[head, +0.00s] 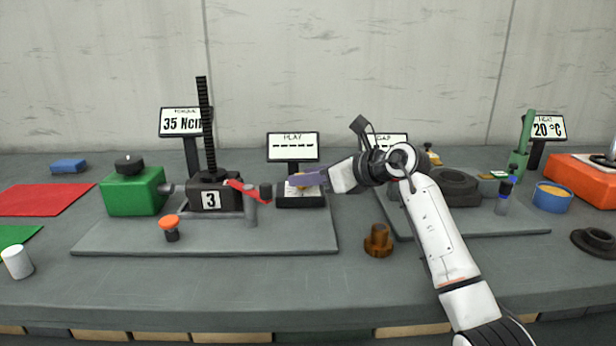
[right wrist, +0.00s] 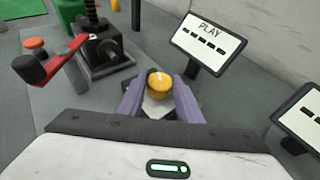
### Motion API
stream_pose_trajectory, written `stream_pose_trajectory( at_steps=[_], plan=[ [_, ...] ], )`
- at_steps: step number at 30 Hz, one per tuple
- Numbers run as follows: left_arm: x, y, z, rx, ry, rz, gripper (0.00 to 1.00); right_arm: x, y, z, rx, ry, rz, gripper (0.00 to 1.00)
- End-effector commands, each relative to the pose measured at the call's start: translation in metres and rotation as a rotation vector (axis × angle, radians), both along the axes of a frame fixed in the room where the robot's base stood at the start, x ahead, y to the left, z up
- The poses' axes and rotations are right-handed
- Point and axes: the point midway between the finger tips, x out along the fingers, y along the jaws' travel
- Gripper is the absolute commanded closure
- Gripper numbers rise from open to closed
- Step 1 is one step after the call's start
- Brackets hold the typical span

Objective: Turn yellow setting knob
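The yellow setting knob (right wrist: 160,81) has a white mark on its top and shows in the right wrist view. It sits on a small dark unit with a pale top, in front of the PLAY display (right wrist: 209,43), which reads dashes. My right gripper (head: 306,179) reaches in from the right in the head view, with purple fingers at the knob. In the right wrist view the fingers (right wrist: 160,95) are apart, one on each side of the knob; I cannot tell whether they touch it. In the head view the fingers mostly hide the knob. My left gripper is not in view.
Left of the knob stands a black screw jack (head: 211,192) marked 3, with a red crank lever (head: 245,190). A grey plate (head: 130,240) carries it, a green block (head: 133,192) and an orange-topped knob (head: 170,228).

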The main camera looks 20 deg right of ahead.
Motion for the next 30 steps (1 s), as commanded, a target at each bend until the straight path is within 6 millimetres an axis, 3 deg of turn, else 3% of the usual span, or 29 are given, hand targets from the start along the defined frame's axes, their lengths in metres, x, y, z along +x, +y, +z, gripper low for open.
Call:
stream_pose_trajectory(
  at_steps=[11, 30],
  plan=[
    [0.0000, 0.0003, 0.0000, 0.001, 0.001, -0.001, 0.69, 0.0005, -0.0024, -0.0002, -0.001, 0.002, 0.037, 0.90],
    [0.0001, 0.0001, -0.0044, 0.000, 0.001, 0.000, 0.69, 0.0043, -0.0065, -0.0009, 0.001, 0.005, 0.346, 0.90]
  ],
)
